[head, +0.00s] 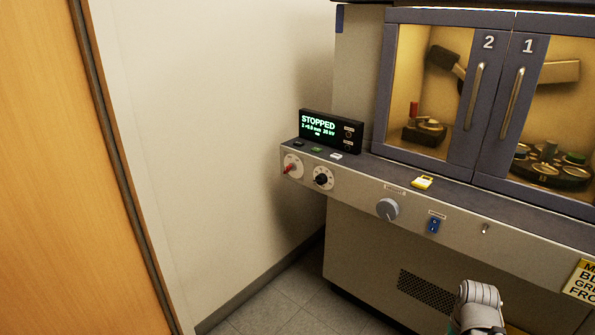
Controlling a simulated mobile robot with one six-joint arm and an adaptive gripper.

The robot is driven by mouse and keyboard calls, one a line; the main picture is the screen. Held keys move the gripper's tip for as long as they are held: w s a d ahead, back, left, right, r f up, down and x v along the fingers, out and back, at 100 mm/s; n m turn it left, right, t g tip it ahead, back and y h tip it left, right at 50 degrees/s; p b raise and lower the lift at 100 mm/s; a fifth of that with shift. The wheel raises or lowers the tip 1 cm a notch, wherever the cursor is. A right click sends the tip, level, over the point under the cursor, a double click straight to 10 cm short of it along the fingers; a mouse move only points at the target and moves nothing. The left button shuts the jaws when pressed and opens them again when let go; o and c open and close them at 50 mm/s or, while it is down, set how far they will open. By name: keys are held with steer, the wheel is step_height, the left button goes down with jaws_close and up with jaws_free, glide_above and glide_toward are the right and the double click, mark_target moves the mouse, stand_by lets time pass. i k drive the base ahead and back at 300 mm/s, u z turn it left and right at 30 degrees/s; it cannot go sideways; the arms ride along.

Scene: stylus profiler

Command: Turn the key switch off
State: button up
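The instrument's front panel (355,196) carries several controls. At its left end is a round pale plate with a red handle or key (289,168); beside it is a black dial (323,178). Farther right are a grey knob (387,209), a blue rocker switch (433,225) and a small metallic part (486,229). I cannot tell for certain which is the key switch, or its position. The display (332,130) reads STOPPED. My gripper is not in view; only a light grey part of my arm shows at the bottom right, below the panel.
Glazed doors 2 (465,95) and 1 (515,100) are shut above the ledge. A yellow item (422,182) lies on the ledge. A yellow warning sign (582,282) is at the lower right. A wall and wooden door (70,170) stand left; floor (290,300) between is clear.

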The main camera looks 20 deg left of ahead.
mark_target(292, 166)
steer(key=z, duration=0.8)
steer(key=k, duration=0.7)
steer(key=u, duration=1)
steer(key=i, duration=0.9)
steer(key=z, duration=0.05)
